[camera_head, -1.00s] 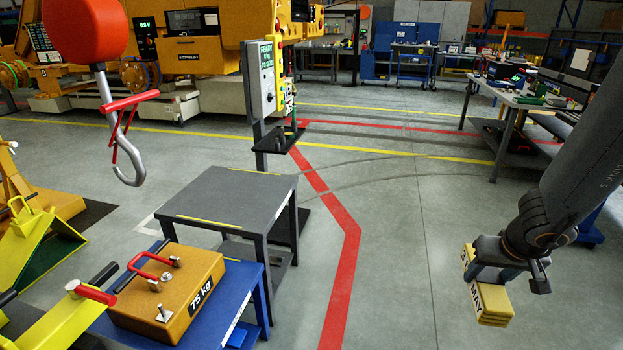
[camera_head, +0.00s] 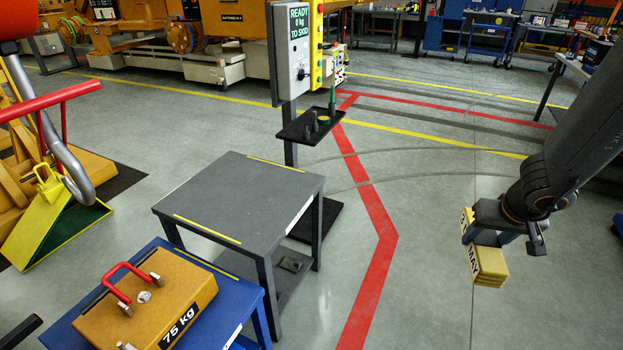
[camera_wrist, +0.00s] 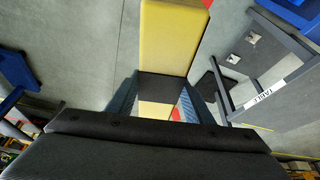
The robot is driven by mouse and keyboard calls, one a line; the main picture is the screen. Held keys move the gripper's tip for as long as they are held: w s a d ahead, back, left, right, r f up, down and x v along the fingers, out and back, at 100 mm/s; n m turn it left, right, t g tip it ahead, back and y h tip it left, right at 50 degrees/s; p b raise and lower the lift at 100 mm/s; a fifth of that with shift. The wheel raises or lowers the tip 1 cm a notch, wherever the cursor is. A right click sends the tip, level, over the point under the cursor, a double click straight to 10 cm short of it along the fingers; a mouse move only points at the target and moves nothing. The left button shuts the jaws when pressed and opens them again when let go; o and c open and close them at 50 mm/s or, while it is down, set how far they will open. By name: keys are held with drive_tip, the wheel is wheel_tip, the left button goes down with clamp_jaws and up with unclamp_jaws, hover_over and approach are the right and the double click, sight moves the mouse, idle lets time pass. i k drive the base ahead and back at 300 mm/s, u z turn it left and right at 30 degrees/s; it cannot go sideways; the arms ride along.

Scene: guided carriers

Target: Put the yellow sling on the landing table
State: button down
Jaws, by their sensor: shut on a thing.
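My gripper (camera_head: 488,239) is shut on the yellow sling (camera_head: 490,265), a folded yellow bundle with black "MAY" lettering. It hangs above open floor at the right of the head view. In the wrist view the sling (camera_wrist: 168,35) sticks out from between the jaws (camera_wrist: 165,100). The grey landing table (camera_head: 245,198), with yellow strips along two edges, stands left of my gripper and apart from it. Its top is bare. The wrist view shows a grey table edge with a white label (camera_wrist: 265,97), at the right.
A blue table (camera_head: 240,293) bearing an orange 75 kg block (camera_head: 172,290) stands against the near left of the grey table. A hook (camera_head: 70,165) hangs at the left. A post with a "READY" box (camera_head: 298,50) and small shelf (camera_head: 310,127) stands behind. Floor between table and gripper is clear.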

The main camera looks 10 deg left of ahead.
sight(270, 212)
drive_tip(key=u, duration=0.65)
drive_tip(key=i, duration=0.85)
drive_tip(key=u, duration=1.1)
drive_tip(key=i, duration=0.3)
drive_tip(key=u, duration=0.2)
